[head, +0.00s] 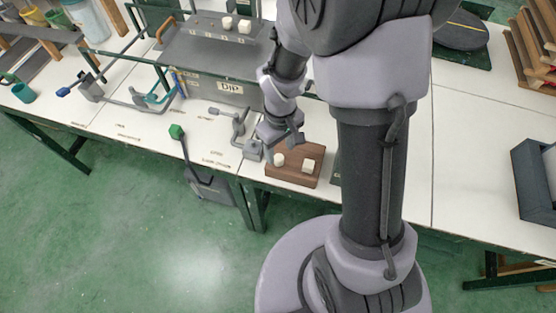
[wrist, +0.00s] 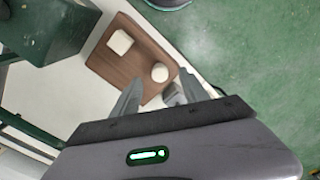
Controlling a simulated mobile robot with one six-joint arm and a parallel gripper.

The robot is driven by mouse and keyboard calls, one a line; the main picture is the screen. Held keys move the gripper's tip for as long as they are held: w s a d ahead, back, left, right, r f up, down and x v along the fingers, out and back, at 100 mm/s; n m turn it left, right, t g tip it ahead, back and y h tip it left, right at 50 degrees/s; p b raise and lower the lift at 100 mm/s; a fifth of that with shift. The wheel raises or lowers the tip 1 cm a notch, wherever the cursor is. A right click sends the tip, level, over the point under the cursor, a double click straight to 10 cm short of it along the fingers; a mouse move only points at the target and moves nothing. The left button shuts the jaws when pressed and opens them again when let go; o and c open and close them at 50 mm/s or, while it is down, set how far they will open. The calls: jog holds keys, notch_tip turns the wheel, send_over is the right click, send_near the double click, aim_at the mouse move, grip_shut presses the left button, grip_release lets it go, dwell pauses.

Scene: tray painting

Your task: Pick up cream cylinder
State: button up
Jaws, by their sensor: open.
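The cream cylinder (head: 279,160) stands on the left part of a brown wooden board (head: 290,176) near the table's front edge. A cream cube (head: 308,166) sits to its right on the same board. In the wrist view the round top of the cylinder (wrist: 160,72) shows between my open fingertips, with the cube (wrist: 121,42) beyond them to the upper left. My gripper (head: 288,145) is just above the board in the head view, and its two fingers (wrist: 160,77) are apart. I cannot tell the height gap between fingertips and cylinder.
A grey bracket (head: 253,150) stands close to the board's left side. Behind is a grey box labelled DIP (head: 231,87), with two cream pieces on the surface above it. A green-tipped lever (head: 177,131) is at the table's front edge.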

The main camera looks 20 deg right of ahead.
aim_at(279, 158)
jog(key=f+b, duration=0.2)
jog(key=f, duration=0.1)
jog(key=f+b, duration=0.1)
jog(key=f, duration=0.1)
jog(key=shift+w+f, duration=0.2)
jog(key=shift+w, duration=0.1)
jog(key=shift+r, duration=0.2)
grip_shut()
